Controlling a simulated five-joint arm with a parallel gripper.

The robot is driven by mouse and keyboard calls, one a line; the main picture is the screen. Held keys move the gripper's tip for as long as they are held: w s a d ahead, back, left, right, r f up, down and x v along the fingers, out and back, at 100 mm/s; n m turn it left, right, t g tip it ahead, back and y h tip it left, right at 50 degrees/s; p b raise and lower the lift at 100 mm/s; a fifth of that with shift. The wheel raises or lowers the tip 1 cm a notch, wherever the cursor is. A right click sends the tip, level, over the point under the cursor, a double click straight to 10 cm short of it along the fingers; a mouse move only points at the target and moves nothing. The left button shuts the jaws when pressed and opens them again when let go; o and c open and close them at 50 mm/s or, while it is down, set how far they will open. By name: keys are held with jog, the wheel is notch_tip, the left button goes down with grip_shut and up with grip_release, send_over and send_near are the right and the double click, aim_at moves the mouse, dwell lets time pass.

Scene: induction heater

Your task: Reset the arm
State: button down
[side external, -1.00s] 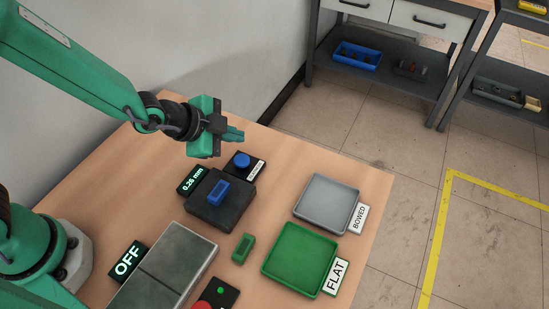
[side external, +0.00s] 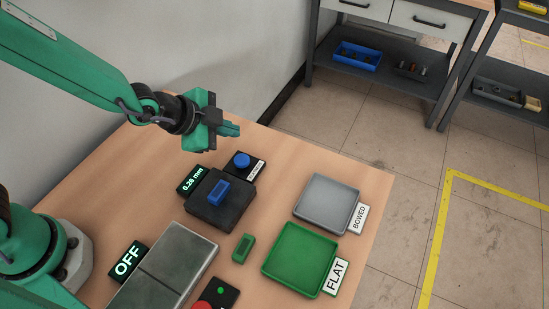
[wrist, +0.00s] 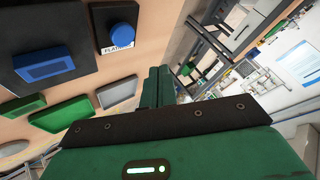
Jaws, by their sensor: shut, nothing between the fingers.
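My gripper (side external: 230,129) is shut and empty, held in the air above the back part of the wooden table. In the wrist view its green fingers (wrist: 158,86) lie side by side with nothing between them. Below it, a blue block (side external: 219,192) rests on a black measuring pad (side external: 212,212) beside a display (side external: 193,180) that reads about 0.26 mm. The blue block also shows in the wrist view (wrist: 44,66). A blue button (side external: 242,160) sits on a black base behind the pad. A small green block (side external: 243,247) lies on the table, apart from my gripper.
A grey tray (side external: 326,203) labelled BOWED and a green tray (side external: 299,259) labelled FLAT stand along the right table edge. A grey metal plate (side external: 165,268) has an OFF display (side external: 128,259) beside it. A red button (side external: 203,305) is at the front. A wall runs behind the table.

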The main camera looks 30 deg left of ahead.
jog(key=s+a+r+n+y, duration=0.2)
jog(key=s+a+r+n, duration=0.3)
jog(key=a+r+n, duration=0.5)
jog(key=s+a+r+n+g+y, duration=0.2)
jog(key=s+a+r+n, duration=0.1)
jog(key=s+a, duration=0.7)
jog(key=shift+s+r+n, duration=0.3)
jog(key=shift+s+r, duration=0.35)
jog(key=shift+s, duration=0.15)
